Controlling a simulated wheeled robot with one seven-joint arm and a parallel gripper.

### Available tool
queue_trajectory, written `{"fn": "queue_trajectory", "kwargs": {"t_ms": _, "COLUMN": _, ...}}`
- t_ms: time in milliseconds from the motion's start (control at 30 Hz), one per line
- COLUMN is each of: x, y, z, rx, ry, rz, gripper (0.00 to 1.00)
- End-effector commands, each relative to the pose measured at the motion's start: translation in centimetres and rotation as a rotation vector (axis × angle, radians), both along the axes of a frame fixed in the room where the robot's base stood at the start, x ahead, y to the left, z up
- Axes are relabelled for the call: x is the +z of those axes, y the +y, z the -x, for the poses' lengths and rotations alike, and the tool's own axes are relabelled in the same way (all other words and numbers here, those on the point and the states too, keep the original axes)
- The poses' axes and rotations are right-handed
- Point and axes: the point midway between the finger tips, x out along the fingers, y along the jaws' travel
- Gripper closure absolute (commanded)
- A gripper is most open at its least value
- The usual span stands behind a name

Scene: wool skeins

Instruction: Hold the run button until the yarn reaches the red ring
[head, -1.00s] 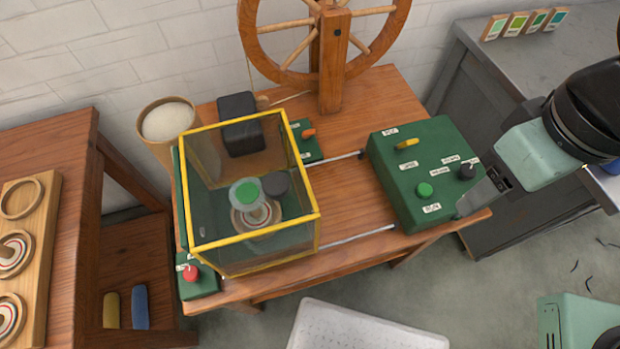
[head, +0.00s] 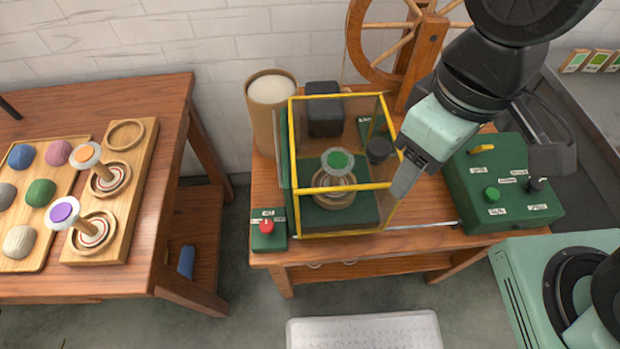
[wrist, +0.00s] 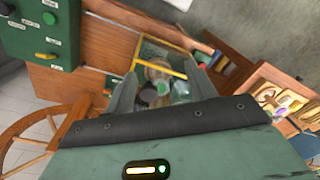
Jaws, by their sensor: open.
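The green control box (head: 478,170) stands at the right of the wooden bench. Its green button (head: 492,194) sits near a small label that I cannot read surely; the box also shows in the wrist view (wrist: 25,40). A bobbin with a green-centred top (head: 337,161) stands inside the yellow-framed clear guard (head: 345,188). Its lower disc shows pale and reddish rings, but I cannot make out the yarn level. My gripper (head: 402,180) is open and empty at the guard's right side, left of the control box. Its fingers also show in the wrist view (wrist: 161,88).
A red button box (head: 268,236) sits at the bench's front left. The spinning wheel (head: 375,45) and a tall tub (head: 270,105) stand behind. A left table holds two bobbins on a wooden rack (head: 140,165) and several skeins. Grey floor lies between the tables.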

Motion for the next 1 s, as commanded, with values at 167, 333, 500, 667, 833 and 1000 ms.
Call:
{"fn": "queue_trajectory", "kwargs": {"t_ms": 167, "x": 0.0, "y": -0.02, "z": 0.0, "rx": 0.0, "ry": 0.0, "rz": 0.0, "gripper": 0.44}}
{"fn": "queue_trajectory", "kwargs": {"t_ms": 333, "x": 0.0, "y": -0.02, "z": 0.0, "rx": 0.0, "ry": 0.0, "rz": 0.0, "gripper": 0.44}}
{"fn": "queue_trajectory", "kwargs": {"t_ms": 500, "x": 0.0, "y": -0.01, "z": 0.0, "rx": 0.0, "ry": 0.0, "rz": 0.0, "gripper": 0.69}}
{"fn": "queue_trajectory", "kwargs": {"t_ms": 667, "x": 0.0, "y": -0.01, "z": -0.01, "rx": 0.0, "ry": 0.0, "rz": 0.0, "gripper": 1.0}}
{"fn": "queue_trajectory", "kwargs": {"t_ms": 833, "x": 0.0, "y": -0.01, "z": -0.01, "rx": 0.0, "ry": 0.0, "rz": 0.0, "gripper": 1.0}}
{"fn": "queue_trajectory", "kwargs": {"t_ms": 1000, "x": 0.0, "y": -0.01, "z": -0.01, "rx": 0.0, "ry": 0.0, "rz": 0.0, "gripper": 1.0}}
